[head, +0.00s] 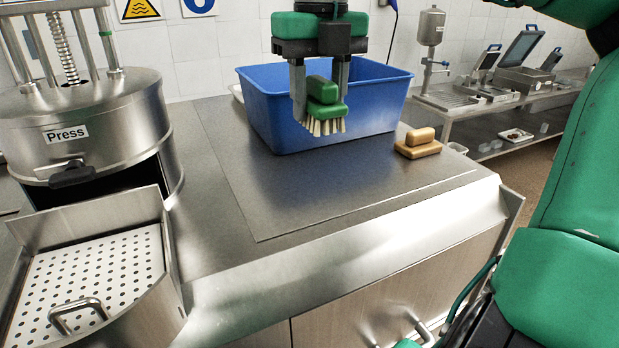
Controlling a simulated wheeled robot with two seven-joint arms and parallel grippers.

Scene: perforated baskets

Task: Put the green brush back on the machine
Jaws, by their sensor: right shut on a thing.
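The green brush (324,110) has a green handle block on top and pale bristles pointing down. My right gripper (319,92) comes down from the top of the head view and is shut on it, one finger on each side. The brush is held in front of the blue tub (262,110); its height above the counter is hard to tell. A steel machine labelled Press (120,140) stands at the left. The flat steel counter top (290,190) lies below and in front of the brush. My left gripper is not in view.
A tan and brown brush (418,145) sits on the counter right of the tub. A perforated basket (95,275) with a handle is at the lower left. Steel equipment stands on a side bench (540,105) behind right. The counter's front middle is clear.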

